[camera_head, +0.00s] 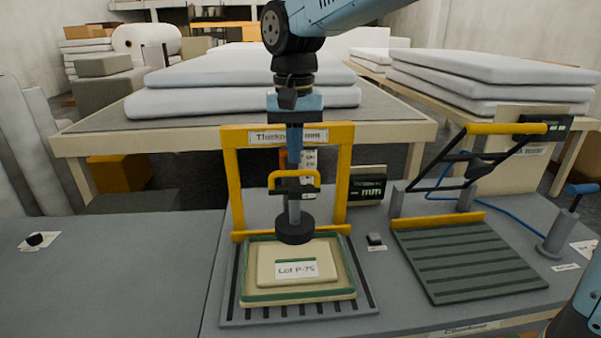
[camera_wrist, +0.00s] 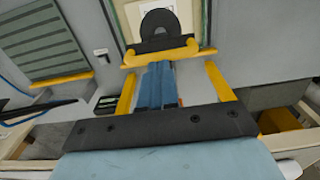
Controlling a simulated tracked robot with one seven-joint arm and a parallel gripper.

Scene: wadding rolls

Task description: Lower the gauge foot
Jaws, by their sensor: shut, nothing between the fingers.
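The gauge foot (camera_head: 294,232) is a dark round disc on a grey stem, below a yellow handle (camera_head: 296,174) within a yellow frame (camera_head: 343,180). It hangs over the back part of a cream sample labelled "Lot P-75" (camera_head: 296,270); I cannot tell whether it touches it. In the wrist view, the foot (camera_wrist: 158,22) and handle (camera_wrist: 160,54) are at the top. My gripper (camera_head: 294,150) is shut and empty, pointing down just above the handle. Its blue fingertips (camera_wrist: 157,68) end close to the handle; contact cannot be told.
The sample lies in a green-edged tray (camera_head: 250,297) on a slotted plate. A small display (camera_head: 368,187) reading "-- mm" stands right of the frame. Further right is a ribbed plate (camera_head: 465,260) with a yellow-barred linkage. The grey bench at left (camera_head: 110,265) is mostly clear.

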